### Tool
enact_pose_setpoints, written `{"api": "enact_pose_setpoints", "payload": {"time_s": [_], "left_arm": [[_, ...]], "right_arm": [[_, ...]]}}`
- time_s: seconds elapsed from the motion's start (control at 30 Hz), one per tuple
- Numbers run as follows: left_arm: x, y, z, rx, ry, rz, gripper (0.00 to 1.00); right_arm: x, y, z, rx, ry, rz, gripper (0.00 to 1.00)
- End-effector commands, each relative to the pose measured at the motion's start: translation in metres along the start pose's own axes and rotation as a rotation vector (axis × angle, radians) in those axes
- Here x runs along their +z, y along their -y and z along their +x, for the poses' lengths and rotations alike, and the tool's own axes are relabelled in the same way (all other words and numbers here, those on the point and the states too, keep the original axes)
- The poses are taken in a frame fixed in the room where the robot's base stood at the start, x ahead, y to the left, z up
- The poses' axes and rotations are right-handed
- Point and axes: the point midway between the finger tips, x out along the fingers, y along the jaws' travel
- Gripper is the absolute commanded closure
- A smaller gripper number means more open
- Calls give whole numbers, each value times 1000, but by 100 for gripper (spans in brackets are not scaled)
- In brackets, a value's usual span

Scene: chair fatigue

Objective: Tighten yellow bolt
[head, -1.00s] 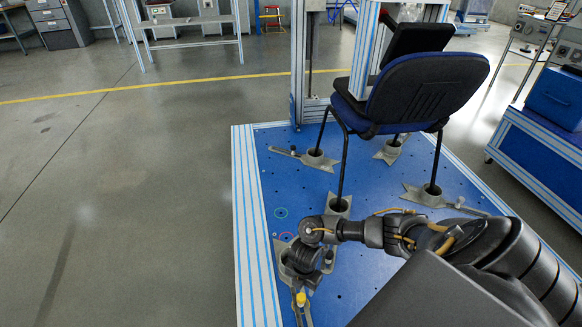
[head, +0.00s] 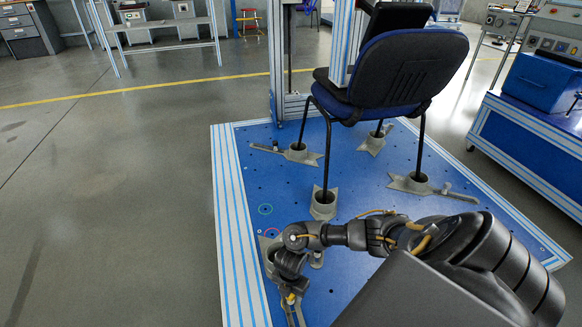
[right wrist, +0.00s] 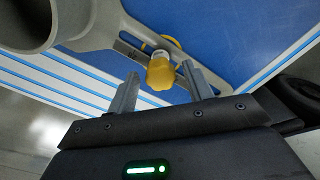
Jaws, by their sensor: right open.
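The yellow bolt (right wrist: 160,73) stands on a grey slotted clamp arm (right wrist: 130,48) in the right wrist view. My right gripper (right wrist: 160,80) is open, with one finger on each side of the bolt's head and visible gaps between. In the head view the right gripper (head: 289,284) hangs over the near-left part of the blue platform, and the bolt (head: 291,298) shows small and partly covered just below it. The office chair (head: 400,75) stands on the platform, its legs in grey cup-shaped holders (head: 323,205). My left gripper is not in view.
The blue platform (head: 345,185) has a pale striped aluminium edge (head: 228,220) close to the left of my right gripper. Other clamps stand on it near the chair legs. A blue bench (head: 535,140) stands at the right. The grey floor at left is clear.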

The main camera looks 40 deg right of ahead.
Motion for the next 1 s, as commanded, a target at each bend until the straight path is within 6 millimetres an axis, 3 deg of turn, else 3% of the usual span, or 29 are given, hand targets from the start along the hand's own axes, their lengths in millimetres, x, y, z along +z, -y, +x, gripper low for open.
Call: {"api": "enact_pose_setpoints", "payload": {"time_s": [0.5,0.8,1.0], "left_arm": [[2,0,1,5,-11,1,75],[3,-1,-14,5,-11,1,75],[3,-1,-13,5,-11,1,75]], "right_arm": [[0,0,7,-1,0,-10,49],[0,0,8,0,0,-319,49],[0,0,7,-1,0,-353,49]]}}
